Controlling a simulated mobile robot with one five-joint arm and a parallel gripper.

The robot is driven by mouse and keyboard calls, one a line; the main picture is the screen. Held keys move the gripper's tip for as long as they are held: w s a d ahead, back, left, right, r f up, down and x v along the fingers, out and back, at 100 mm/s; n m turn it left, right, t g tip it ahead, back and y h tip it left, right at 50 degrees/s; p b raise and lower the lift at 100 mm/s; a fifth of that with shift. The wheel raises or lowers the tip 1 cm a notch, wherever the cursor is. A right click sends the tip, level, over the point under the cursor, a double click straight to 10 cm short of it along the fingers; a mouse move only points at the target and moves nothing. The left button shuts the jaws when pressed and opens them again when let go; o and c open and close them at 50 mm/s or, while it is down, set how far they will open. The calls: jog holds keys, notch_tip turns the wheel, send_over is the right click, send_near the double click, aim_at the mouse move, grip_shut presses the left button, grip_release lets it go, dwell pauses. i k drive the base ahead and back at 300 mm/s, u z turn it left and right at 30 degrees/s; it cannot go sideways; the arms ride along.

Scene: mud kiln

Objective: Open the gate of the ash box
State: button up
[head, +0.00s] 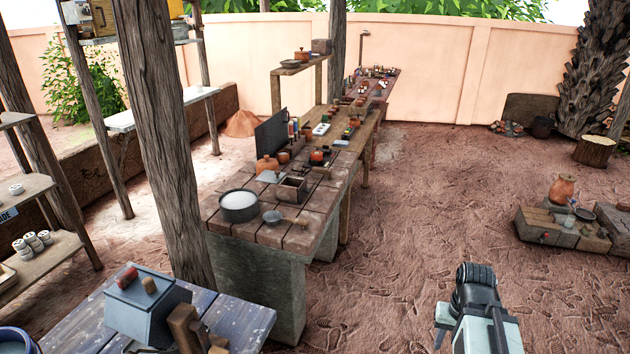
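The brick counter (225,222) runs into a long table crowded with small things. A wooden post (160,130) stands left of it. A blue-grey box (145,300) sits on a bench at the bottom left. Low blocks with a clay jug (562,188) lie right. The ground between is open.

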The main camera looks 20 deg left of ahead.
aim_at(302, 190)
jog(key=u, duration=0.1)
jog(key=i, duration=0.25)
jog(key=z, duration=1.15)
jog(key=i, duration=1.55)
jog(key=u, duration=3.45)
